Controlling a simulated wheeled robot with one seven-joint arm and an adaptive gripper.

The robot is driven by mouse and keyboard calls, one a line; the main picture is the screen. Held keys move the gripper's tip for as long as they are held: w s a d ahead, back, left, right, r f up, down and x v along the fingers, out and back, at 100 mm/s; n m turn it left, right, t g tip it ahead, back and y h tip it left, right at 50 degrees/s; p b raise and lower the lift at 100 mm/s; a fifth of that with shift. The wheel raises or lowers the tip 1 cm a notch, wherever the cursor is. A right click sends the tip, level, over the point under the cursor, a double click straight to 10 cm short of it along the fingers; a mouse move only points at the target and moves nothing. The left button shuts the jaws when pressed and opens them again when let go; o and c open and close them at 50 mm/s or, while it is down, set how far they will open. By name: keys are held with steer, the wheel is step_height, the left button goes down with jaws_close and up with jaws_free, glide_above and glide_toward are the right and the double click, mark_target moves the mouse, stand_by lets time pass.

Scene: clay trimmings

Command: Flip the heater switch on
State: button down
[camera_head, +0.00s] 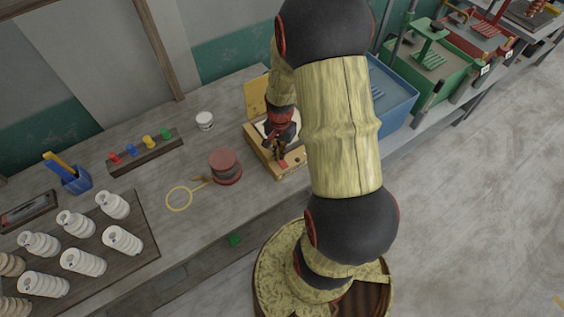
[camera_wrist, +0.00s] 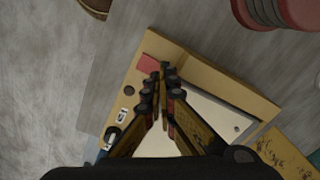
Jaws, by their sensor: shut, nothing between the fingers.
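A yellow-tan box (camera_head: 291,172) with a pale top plate sits near the table's front edge. The wrist view shows the box (camera_wrist: 240,97) below my gripper, with a small red part (camera_wrist: 148,63), a dark round knob (camera_wrist: 129,90), a small white piece (camera_wrist: 122,116) and a black-and-white piece (camera_wrist: 111,136) along one side. I cannot tell for certain which part is the heater switch, or its position. My gripper (camera_wrist: 166,70) is shut and empty, its fingertips over the box just beside the red part. In the head view my gripper (camera_head: 278,153) points down at the box; contact is unclear.
A dark red round stack (camera_head: 225,166) and a yellow ring (camera_head: 179,197) lie left of the box. A white jar (camera_head: 205,121) stands behind. A blue bin (camera_head: 392,95) is to the right.

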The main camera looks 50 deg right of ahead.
steer(key=shift+f+b, duration=0.6)
steer(key=shift+f, duration=0.3)
stand_by(0.4)
steer(key=shift+r, duration=0.1)
steer(key=shift+r+p, duration=2.6)
steer(key=shift+r, duration=0.85)
